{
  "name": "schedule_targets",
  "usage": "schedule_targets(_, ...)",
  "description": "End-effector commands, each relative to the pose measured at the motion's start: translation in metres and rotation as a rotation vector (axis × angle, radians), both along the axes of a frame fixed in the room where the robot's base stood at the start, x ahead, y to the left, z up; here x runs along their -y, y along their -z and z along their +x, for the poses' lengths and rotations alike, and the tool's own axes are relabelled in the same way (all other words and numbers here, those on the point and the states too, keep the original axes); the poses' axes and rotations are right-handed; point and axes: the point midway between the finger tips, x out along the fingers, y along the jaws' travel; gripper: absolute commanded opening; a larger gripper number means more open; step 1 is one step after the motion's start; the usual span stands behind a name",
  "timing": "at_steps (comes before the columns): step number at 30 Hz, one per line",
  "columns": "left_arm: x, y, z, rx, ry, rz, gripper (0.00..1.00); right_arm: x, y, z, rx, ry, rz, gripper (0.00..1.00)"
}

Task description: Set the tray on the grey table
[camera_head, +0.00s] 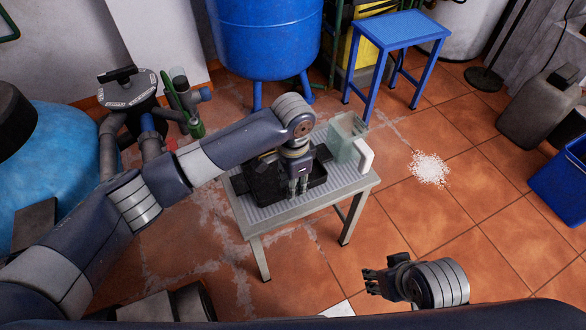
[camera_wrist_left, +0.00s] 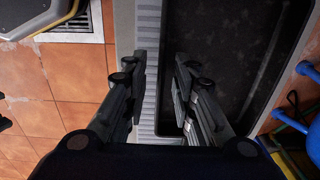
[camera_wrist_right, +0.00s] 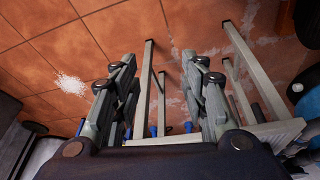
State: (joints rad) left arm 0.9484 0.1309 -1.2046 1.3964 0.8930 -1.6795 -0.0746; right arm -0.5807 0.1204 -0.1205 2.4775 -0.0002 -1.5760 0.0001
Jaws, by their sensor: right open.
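The black tray (camera_head: 268,188) lies on the slatted top of the grey table (camera_head: 340,188). It seems flat. My left gripper (camera_head: 298,190) points down at the tray's near right side. In the left wrist view its fingers (camera_wrist_left: 162,95) are apart, with the edge of the tray (camera_wrist_left: 235,60) between or just below them; I cannot tell whether they touch it. My right gripper (camera_head: 372,282) is open and empty, low in front of the table, well apart from the tray. Table legs show beyond its fingers (camera_wrist_right: 160,95) in the right wrist view.
A clear jug with a white handle (camera_head: 346,145) stands on the table's back right, close to the tray. A blue stool (camera_head: 402,30) and a blue tank (camera_head: 265,40) stand behind. White granules (camera_head: 430,168) lie on the tiles at right. The floor around them is clear.

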Motion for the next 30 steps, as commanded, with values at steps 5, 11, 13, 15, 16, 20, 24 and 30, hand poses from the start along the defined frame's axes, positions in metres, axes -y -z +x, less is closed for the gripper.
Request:
schedule_targets(5,0.001,-0.038,0.0,0.003,0.001,-0.002,0.25,-0.001,0.015,0.008,-0.01,0.0,0.0,0.4)
schedule_targets(11,0.001,-0.075,-0.001,0.002,0.001,-0.002,0.25,-0.003,0.051,0.014,-0.031,-0.003,0.0,0.4)
schedule_targets(13,0.001,-0.085,-0.001,0.002,0.001,-0.002,0.25,-0.003,0.061,0.015,-0.035,-0.004,-0.001,0.4)
schedule_targets(15,0.001,-0.095,-0.001,0.003,0.001,-0.001,0.25,-0.004,0.07,0.016,-0.04,-0.005,-0.001,0.4)
schedule_targets(16,0.001,-0.098,-0.001,0.003,0.001,-0.002,0.25,-0.004,0.073,0.016,-0.042,-0.005,-0.001,0.4)
schedule_targets(20,0.001,-0.108,-0.002,0.002,0.0,-0.001,0.25,-0.004,0.083,0.016,-0.046,-0.006,-0.001,0.4)
schedule_targets(24,0.001,-0.111,-0.002,0.0,0.0,-0.001,0.25,-0.004,0.087,0.015,-0.049,-0.006,-0.002,0.4)
schedule_targets(30,0.001,-0.111,-0.002,0.0,0.0,-0.001,0.25,-0.004,0.087,0.015,-0.049,-0.006,-0.002,0.4)
